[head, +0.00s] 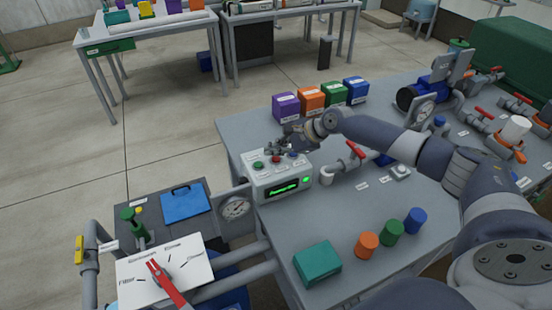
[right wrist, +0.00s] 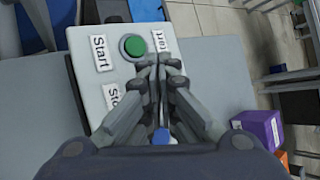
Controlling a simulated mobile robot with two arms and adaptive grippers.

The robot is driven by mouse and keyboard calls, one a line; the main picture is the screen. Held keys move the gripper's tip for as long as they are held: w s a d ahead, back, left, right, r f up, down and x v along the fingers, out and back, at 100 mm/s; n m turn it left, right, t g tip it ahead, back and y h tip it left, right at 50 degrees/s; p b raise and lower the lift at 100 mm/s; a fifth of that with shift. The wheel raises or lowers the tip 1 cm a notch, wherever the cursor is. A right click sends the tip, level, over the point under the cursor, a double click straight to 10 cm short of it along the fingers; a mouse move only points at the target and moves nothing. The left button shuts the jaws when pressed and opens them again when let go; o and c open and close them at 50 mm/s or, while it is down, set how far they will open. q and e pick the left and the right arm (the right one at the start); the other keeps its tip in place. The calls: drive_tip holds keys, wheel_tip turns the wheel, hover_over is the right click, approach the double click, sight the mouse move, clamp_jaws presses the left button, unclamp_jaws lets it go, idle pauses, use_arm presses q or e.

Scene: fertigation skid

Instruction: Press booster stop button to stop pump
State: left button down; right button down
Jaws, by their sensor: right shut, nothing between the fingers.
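The control box (head: 283,181) stands on the grey skid table with a lit green display (head: 284,188) on its front. Its top carries a green button (head: 258,165), a red button (head: 275,159) and a blue button (head: 293,154). My right gripper (head: 280,148) is shut and empty, close over the box top near the red button; contact cannot be told. In the right wrist view, the green button (right wrist: 132,46) sits beside a "Start" label and just left of the shut fingertips (right wrist: 157,63). The fingers hide the red button there; some blue shows between them. My left gripper is not in view.
Purple (head: 286,106), orange (head: 311,100), green and blue boxes stand behind my right gripper. A pipe with a red valve handle (head: 356,150) rises right of the control box. A gauge (head: 236,208) stands at its left.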

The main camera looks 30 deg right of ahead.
sight(275, 161)
drive_tip(key=shift+f, duration=0.1)
idle(0.7)
drive_tip(key=shift+f, duration=0.3)
drive_tip(key=shift+f, duration=0.45)
idle(0.8)
drive_tip(key=shift+r+p, duration=0.85)
drive_tip(key=shift+p, duration=0.4)
wheel_tip(275, 161, up, 5)
drive_tip(key=p, duration=0.5)
drive_tip(key=shift+p, duration=0.4)
